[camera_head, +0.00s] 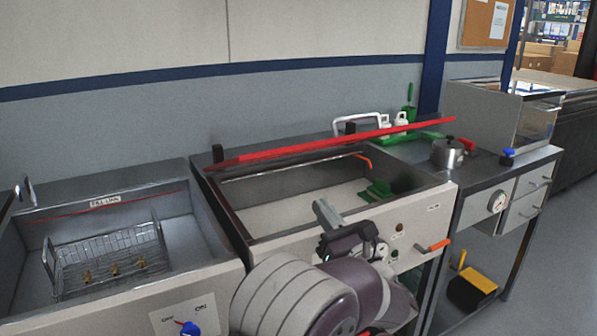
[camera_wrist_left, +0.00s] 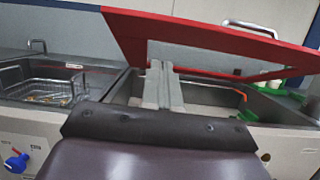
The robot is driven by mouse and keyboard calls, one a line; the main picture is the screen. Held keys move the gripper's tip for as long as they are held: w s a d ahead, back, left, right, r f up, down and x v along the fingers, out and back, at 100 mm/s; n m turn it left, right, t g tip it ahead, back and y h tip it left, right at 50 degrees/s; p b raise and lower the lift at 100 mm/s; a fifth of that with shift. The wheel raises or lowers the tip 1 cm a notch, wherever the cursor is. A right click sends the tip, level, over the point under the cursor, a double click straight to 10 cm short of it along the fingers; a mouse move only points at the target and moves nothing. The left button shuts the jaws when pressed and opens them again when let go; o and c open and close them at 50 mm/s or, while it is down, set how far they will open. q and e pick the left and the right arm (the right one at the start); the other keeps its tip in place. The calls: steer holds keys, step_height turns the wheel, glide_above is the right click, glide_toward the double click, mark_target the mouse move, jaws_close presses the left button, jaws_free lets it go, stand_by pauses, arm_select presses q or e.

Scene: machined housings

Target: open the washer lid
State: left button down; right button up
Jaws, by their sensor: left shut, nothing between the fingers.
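The washer (camera_head: 300,232) is a light metal basin in the middle of the head view. Its red-edged lid (camera_head: 340,140) stands raised and tilted above the basin, seen nearly edge-on. The lid also shows in the left wrist view as a red-framed panel (camera_wrist_left: 205,28) slanting over the basin. My left gripper (camera_head: 322,208) is shut and empty at the basin's front rim, below the lid. In the left wrist view its fingers (camera_wrist_left: 157,70) reach toward the lid's underside; I cannot tell whether they touch it. My right gripper is not in view.
A left basin (camera_head: 185,235) holds a wire basket (camera_head: 105,262) with several brass parts. An orange handle (camera_head: 432,246) sticks out of the washer front. Green pieces (camera_head: 376,190) are inside the basin. A steel pot (camera_head: 448,153) stands on the right bench.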

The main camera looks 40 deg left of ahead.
arm_select(q)
steer(key=d+r+p+x, duration=0.1)
steer(key=r+p+x, duration=0.1)
steer(key=x, duration=1)
steer(key=shift+a+r+p, duration=0.4)
steer(key=shift+r, duration=0.1)
steer(key=shift+w, duration=0.15)
